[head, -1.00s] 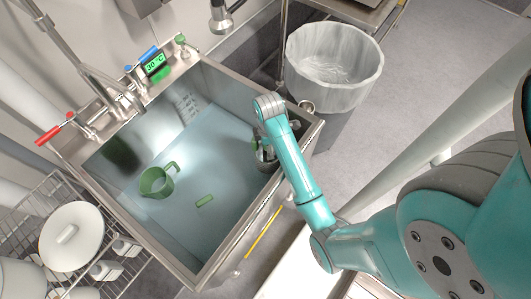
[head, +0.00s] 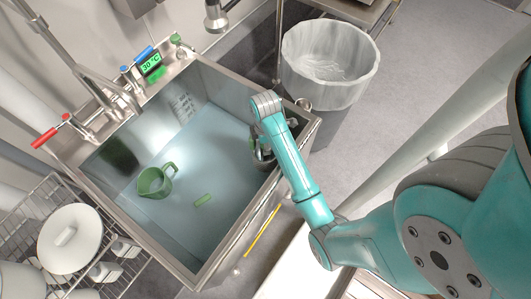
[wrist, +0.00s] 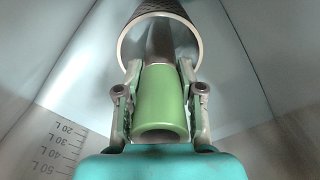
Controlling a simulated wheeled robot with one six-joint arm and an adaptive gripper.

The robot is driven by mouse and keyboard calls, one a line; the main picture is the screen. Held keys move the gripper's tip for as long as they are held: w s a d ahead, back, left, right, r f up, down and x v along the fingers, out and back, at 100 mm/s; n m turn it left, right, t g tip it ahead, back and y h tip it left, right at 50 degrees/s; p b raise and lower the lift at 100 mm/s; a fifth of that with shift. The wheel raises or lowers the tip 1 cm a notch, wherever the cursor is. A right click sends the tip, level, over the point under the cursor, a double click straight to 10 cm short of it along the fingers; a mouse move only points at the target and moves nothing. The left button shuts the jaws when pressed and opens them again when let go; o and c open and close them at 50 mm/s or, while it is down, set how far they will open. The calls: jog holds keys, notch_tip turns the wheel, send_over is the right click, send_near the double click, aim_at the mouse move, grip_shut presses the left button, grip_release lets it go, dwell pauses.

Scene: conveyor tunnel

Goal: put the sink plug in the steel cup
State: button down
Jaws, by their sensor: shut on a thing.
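My gripper (wrist: 160,70) is shut on a green cylinder with a round recess in its near end, which I take for the sink plug (wrist: 160,105). In the wrist view, a round metal vessel with a pale rim and textured outside, apparently the steel cup (wrist: 158,10), lies just beyond the fingertips. A grey shape shows inside its mouth, in line with the plug. I cannot tell whether the plug's far end is inside the rim. In the head view my gripper (head: 263,150) is at the sink's right side, mostly hidden by my arm.
The steel sink (head: 125,215) holds water. A green jug (head: 154,183) and a small green bar (head: 203,200) are in it, left of my gripper. A lined bin (head: 330,65) stands beyond the right corner. A dish rack (head: 45,215) is at the left.

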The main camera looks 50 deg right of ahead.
jog(key=shift+r, duration=0.15)
jog(key=shift+r, duration=1.35)
jog(key=shift+w+d, duration=0.1)
